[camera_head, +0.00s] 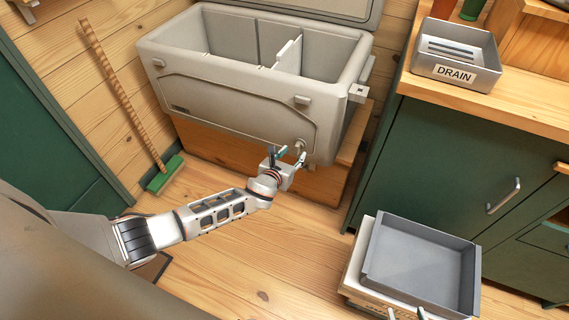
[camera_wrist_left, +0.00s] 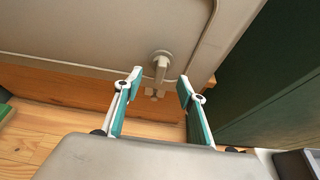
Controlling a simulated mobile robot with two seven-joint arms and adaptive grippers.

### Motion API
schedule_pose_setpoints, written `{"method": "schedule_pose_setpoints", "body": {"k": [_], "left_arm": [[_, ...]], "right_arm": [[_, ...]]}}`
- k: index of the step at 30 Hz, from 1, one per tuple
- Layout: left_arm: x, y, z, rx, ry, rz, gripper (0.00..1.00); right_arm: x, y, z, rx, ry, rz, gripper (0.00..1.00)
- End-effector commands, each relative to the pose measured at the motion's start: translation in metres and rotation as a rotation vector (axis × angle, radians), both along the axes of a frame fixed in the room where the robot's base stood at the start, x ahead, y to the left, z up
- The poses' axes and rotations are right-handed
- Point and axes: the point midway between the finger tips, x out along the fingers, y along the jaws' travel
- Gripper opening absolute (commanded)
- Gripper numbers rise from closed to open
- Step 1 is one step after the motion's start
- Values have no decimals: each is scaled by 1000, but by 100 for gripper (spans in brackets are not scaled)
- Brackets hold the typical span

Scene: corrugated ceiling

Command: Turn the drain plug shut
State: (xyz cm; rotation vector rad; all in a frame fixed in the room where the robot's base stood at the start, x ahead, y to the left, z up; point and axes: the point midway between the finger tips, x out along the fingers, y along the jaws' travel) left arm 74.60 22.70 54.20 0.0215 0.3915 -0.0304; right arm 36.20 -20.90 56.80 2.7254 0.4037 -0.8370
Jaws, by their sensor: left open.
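The drain plug (camera_head: 299,145) is a small light-grey fitting with a lever handle, low on the front right of the grey cooler (camera_head: 235,108). In the left wrist view the plug (camera_wrist_left: 161,66) shows its round base, with the handle pointing down. My left gripper (camera_head: 291,156) is open just in front of the plug. In the left wrist view its teal-and-white fingertips (camera_wrist_left: 160,87) stand on either side of the handle, apart from it. Only tips of my right gripper (camera_head: 407,314) show at the bottom edge of the head view; the rest is cut off.
The cooler stands open on a wooden base (camera_head: 220,150) with a divider inside. A grey tray marked DRAIN (camera_head: 455,72) sits on the counter. A grey bin (camera_head: 420,265) stands on a light box, lower right. A broom (camera_head: 130,105) leans at left. The floor between is clear.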

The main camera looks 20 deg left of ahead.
Motion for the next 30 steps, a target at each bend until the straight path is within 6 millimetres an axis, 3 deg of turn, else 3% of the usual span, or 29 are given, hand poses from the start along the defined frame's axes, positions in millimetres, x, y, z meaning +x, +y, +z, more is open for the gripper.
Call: {"method": "schedule_pose_setpoints", "body": {"k": [15, 30], "left_arm": [[-63, 2, 25, 1, 1, -1, 40], [-69, 2, 29, 1, 0, 0, 40]], "right_arm": [[0, 0, 0, 1, 0, -1, 40], [0, 0, 0, 0, 0, 0, 40]]}}
